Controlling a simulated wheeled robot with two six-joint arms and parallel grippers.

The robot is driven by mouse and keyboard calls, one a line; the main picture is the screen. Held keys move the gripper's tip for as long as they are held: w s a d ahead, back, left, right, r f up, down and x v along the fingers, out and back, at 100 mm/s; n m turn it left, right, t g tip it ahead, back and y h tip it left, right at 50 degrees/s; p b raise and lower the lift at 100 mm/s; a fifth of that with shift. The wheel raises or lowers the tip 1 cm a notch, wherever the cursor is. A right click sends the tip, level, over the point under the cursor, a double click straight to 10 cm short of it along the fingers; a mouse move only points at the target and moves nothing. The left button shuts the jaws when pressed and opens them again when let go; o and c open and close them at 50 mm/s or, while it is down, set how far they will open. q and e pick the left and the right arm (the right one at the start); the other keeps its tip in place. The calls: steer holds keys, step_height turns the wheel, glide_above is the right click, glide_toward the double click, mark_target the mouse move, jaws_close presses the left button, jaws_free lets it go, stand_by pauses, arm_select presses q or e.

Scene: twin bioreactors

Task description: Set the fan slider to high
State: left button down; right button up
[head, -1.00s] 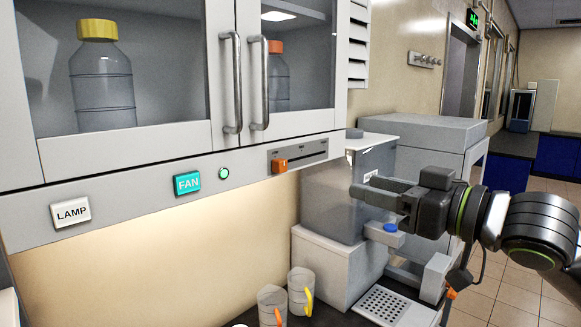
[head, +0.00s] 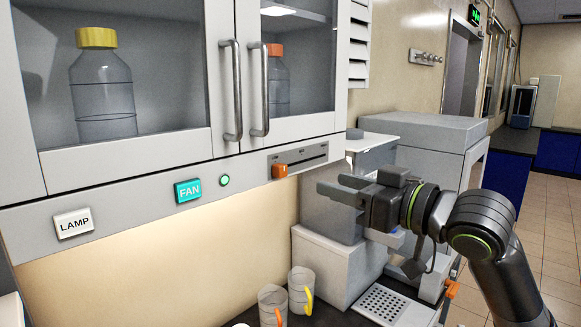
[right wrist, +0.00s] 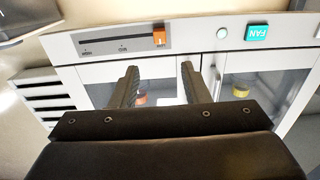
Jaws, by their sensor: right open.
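The fan slider is a dark slot panel (head: 305,157) under the cabinet, with an orange knob (head: 280,171) at its left end. In the right wrist view, which is upside down, the orange knob (right wrist: 159,37) sits at the right end of the slot (right wrist: 120,43); the small print below the slot is hard to read. My right gripper (head: 335,187) is open and empty, to the right of and below the knob, apart from it. In the right wrist view its two fingers (right wrist: 159,70) point toward the cabinet front. My left gripper is not in view.
A teal FAN button (head: 188,190), a green-lit round button (head: 225,180) and a white LAMP button (head: 73,222) share the strip. Cabinet handles (head: 231,90) stick out above. Grey equipment (head: 335,265) and two mugs (head: 300,290) stand below.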

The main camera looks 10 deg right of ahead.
mark_target(284, 169)
steer(key=p+x, duration=0.3)
steer(key=x, duration=0.7)
steer(key=shift+r, duration=0.1)
steer(key=shift+x, duration=0.8)
jaws_close()
